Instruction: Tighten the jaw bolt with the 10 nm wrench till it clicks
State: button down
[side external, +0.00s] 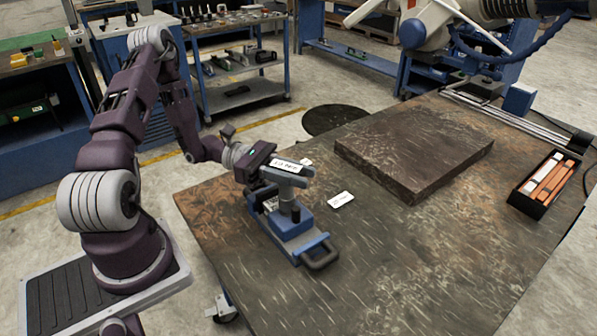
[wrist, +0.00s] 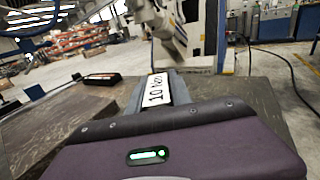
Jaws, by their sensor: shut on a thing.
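My gripper (side external: 270,172) is shut on the grey wrench and holds it level over the near left part of the workbench. The wrench (side external: 292,179) has a T-shaped form with a white label on top. In the wrist view the label on the wrench (wrist: 155,90) reads 10 Nm. Its shaft points down to the blue vise (side external: 291,224), which has a grey loop handle at its front. The jaw bolt is hidden, and I cannot tell whether the wrench is seated on it.
A thick dark slab (side external: 415,143) lies at the middle back of the workbench (side external: 400,270). A black tray (side external: 541,190) with orange and white pieces stands at the right. A white card (side external: 341,200) lies right of the vise. The front right is clear.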

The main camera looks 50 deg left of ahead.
jog(key=shift+f, duration=0.65)
jog(key=m+g+h, duration=0.1)
jog(key=m+g, duration=0.1)
jog(key=g, duration=0.1)
jog(key=s+m+g+h, duration=0.1)
jog(key=m+g, duration=0.1)
jog(key=shift+d+g, duration=0.15)
jog(key=shift+g, duration=0.25)
jog(key=m+g, duration=0.1)
jog(key=g, duration=0.1)
jog(key=shift+s+m+g, duration=0.15)
jog(key=shift+m+g, duration=0.25)
jog(key=shift+r+n+t, duration=0.2)
jog(key=shift+n+t, duration=0.3)
jog(key=shift+t, duration=0.3)
jog(key=shift+r, duration=2.85)
